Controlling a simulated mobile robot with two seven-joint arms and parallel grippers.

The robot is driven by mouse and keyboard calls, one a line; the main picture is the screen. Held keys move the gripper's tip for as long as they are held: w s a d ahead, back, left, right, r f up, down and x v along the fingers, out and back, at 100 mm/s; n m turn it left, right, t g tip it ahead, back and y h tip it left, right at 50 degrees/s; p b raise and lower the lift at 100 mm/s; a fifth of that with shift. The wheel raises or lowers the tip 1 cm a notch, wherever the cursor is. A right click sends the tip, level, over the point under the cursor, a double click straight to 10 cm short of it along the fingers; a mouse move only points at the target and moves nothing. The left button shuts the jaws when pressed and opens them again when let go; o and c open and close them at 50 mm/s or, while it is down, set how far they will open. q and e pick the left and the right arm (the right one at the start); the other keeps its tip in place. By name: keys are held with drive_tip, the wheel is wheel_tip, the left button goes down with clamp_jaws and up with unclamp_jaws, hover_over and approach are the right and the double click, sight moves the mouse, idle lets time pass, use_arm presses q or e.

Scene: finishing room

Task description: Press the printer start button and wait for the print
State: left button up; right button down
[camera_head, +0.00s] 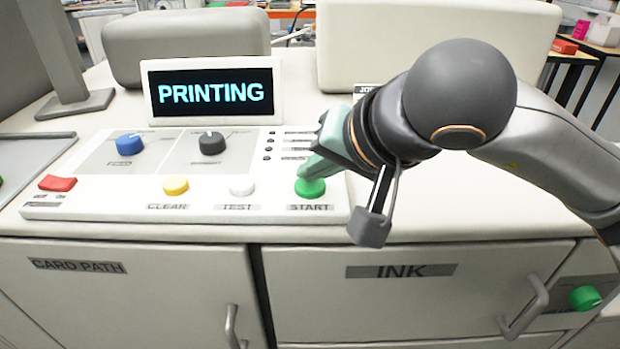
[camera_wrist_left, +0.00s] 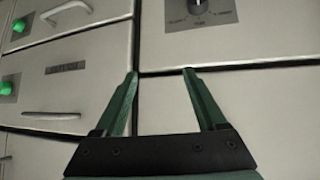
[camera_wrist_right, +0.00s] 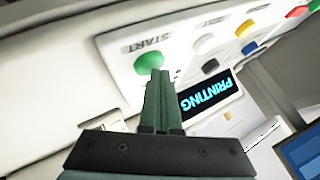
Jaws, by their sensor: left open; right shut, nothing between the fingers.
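The green START button (camera_head: 310,187) is at the right end of the white control panel (camera_head: 120,211). My right gripper (camera_head: 308,176) is shut and empty, with its fingertips at the button, seemingly touching it. The right wrist view shows the closed fingers (camera_wrist_right: 157,76) at the START button (camera_wrist_right: 149,62). The printer's display (camera_head: 212,92) reads PRINTING; it also shows in the right wrist view (camera_wrist_right: 207,93). My left gripper (camera_wrist_left: 160,75) is open and empty, in front of grey cabinet fronts. It is out of the head view.
White TEST (camera_head: 242,186), yellow CLEAR (camera_head: 176,187) and red (camera_head: 57,183) buttons sit left of START. Blue (camera_head: 130,144) and black (camera_head: 212,143) knobs are behind them. Below are the CARD PATH door (camera_head: 130,295) and INK drawer (camera_head: 400,300) with a protruding handle (camera_head: 526,308).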

sight(314, 189)
drive_tip(key=shift+r, duration=0.75)
drive_tip(key=shift+p, duration=0.3)
drive_tip(key=shift+r+p, duration=1.4)
drive_tip(key=shift+r, duration=1.15)
